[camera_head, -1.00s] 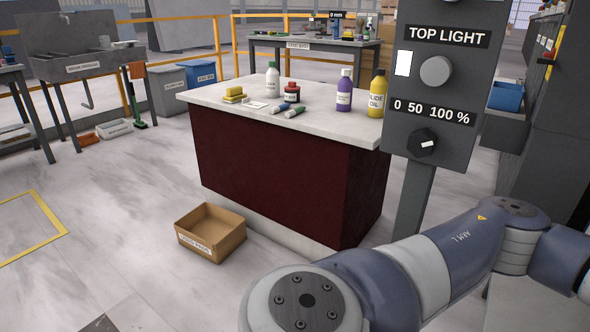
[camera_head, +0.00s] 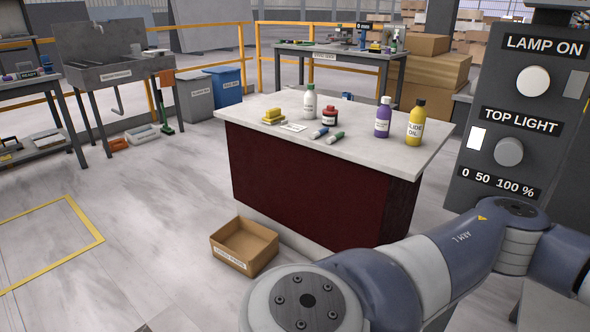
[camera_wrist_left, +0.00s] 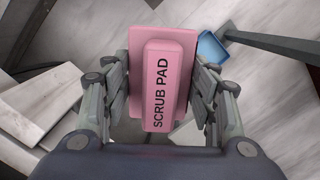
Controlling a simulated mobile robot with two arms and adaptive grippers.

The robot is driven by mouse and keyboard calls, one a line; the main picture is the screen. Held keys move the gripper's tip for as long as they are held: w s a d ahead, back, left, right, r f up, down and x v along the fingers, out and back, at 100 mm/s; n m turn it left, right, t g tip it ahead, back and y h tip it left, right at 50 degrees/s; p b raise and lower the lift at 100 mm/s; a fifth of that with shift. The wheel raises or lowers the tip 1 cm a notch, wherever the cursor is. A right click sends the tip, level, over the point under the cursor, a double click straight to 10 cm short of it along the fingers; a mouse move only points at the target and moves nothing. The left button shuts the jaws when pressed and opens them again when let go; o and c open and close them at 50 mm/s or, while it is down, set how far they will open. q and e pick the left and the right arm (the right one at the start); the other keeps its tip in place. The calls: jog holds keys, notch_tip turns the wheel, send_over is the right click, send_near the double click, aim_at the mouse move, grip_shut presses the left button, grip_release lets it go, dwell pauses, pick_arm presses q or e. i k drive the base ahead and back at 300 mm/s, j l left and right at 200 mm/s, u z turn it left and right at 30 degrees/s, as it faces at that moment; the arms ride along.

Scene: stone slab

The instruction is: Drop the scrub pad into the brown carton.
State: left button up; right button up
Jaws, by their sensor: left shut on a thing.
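The pink scrub pad (camera_wrist_left: 163,85), lettered SCRUB PAD, is between the fingers of my left gripper (camera_wrist_left: 161,92) in the left wrist view. The gripper is shut on it, and a grey-white marbled surface shows below. The open brown carton (camera_head: 262,260) stands on the floor in the head view, at the foot of the dark red slab-topped counter, with a white label on its front. I see nothing inside it. Neither gripper shows in the head view, and the right gripper is in no view.
The stone slab (camera_head: 375,151) bears yellow pads (camera_head: 272,118), tubes, a jar and bottles. A grey control panel (camera_head: 508,150) stands at the right. Open floor (camera_head: 150,215) lies left of the carton. The left wrist view shows a blue object (camera_wrist_left: 212,47) beside a dark bar.

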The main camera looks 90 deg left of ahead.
aim_at(242, 250)
jog(key=u, duration=0.5)
jog(key=i+u, duration=0.1)
jog(key=u, duration=0.7)
jog(key=i+u, duration=0.15)
jog(key=u, duration=0.2)
jog(key=l+u, duration=0.1)
jog(key=u, duration=0.3)
jog(key=i+l+u, duration=0.1)
jog(key=u, duration=0.3)
jog(key=l+u, duration=0.45)
jog(key=u, duration=0.3)
jog(key=l+u, duration=0.35)
jog(key=i+j, duration=0.1)
